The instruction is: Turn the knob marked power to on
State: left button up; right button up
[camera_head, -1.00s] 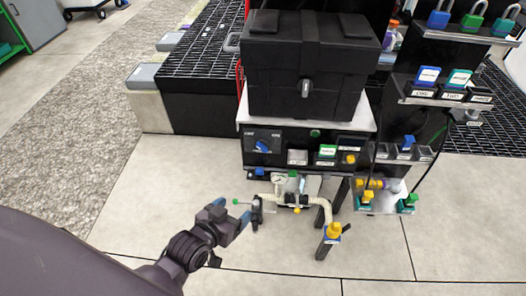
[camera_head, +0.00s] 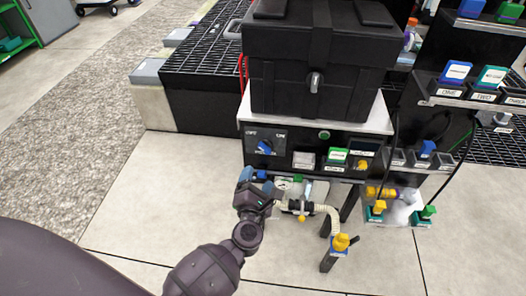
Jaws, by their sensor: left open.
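The blue knob (camera_head: 265,147) sits on the left part of a black front panel (camera_head: 345,143), below the black case. White lettering stands above it on both sides, seemingly OFF at left and ON at right, with a small label below that is too small to read surely. The knob's pointer looks tilted. My left gripper (camera_head: 256,181) is open, with blue fingertips pointing up toward the panel. It is just below the knob in the picture and apart from it, with nothing seen between the fingers. My right gripper is not in view.
A black latched case (camera_head: 288,85) stands on the shelf above the panel. A pale hose (camera_head: 325,209) with a yellow-handled valve (camera_head: 341,242) is below. The floor at left is clear.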

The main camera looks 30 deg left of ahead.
aim_at(263, 151)
pick_arm(q)
jog(key=b+x, duration=0.1)
jog(key=x, duration=0.9)
jog(key=shift+w+a, duration=0.2)
jog(key=shift+w, duration=0.15)
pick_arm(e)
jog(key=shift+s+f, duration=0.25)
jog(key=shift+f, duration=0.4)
pick_arm(q)
jog(key=shift+c, duration=0.6)
jog(key=c, duration=0.8)
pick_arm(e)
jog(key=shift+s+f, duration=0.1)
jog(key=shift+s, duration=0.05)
